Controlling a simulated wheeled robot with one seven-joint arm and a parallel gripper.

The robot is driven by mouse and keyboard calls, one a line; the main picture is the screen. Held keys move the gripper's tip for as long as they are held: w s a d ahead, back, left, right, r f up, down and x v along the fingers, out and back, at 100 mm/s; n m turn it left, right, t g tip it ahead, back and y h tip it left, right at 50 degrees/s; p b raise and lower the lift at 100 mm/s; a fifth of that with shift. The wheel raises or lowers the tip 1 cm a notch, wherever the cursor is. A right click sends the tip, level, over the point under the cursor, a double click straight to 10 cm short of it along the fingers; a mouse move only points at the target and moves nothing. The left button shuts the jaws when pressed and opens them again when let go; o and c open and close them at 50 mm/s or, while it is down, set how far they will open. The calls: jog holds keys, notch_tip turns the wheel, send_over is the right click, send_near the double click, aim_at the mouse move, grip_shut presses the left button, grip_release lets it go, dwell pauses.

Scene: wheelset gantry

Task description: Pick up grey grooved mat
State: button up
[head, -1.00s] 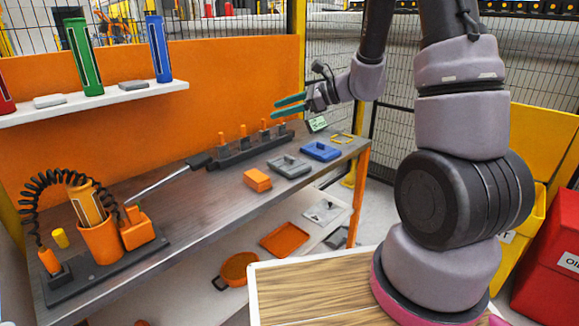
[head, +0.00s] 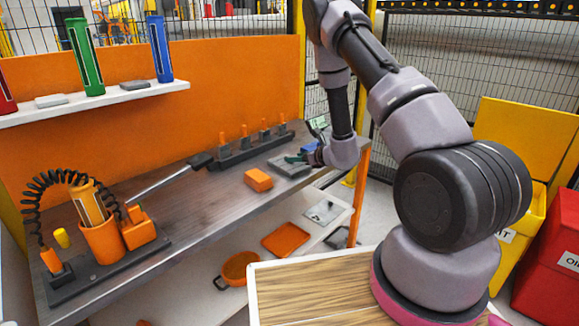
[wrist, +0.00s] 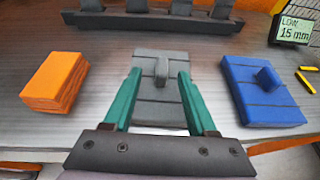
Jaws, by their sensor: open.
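The grey grooved mat (wrist: 160,105) lies on the bench, with a small raised grip on its top. In the head view the mat (head: 284,167) is partly hidden by my gripper (head: 300,157). In the wrist view my gripper (wrist: 160,76) is open, its two green fingers on either side of the mat's raised grip. I cannot tell whether the fingers touch the mat. Nothing is held between them.
An orange block (wrist: 56,82) lies left of the mat and a blue grooved mat (wrist: 262,91) lies right. A dark rack (wrist: 150,18) stands behind, near a display (wrist: 293,30) reading "LOW 15 mm". A yellow frame (wrist: 307,80) lies at far right.

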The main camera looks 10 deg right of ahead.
jog(key=x, duration=0.5)
jog(key=shift+w+d, duration=0.1)
jog(key=shift+w, duration=0.1)
grip_shut()
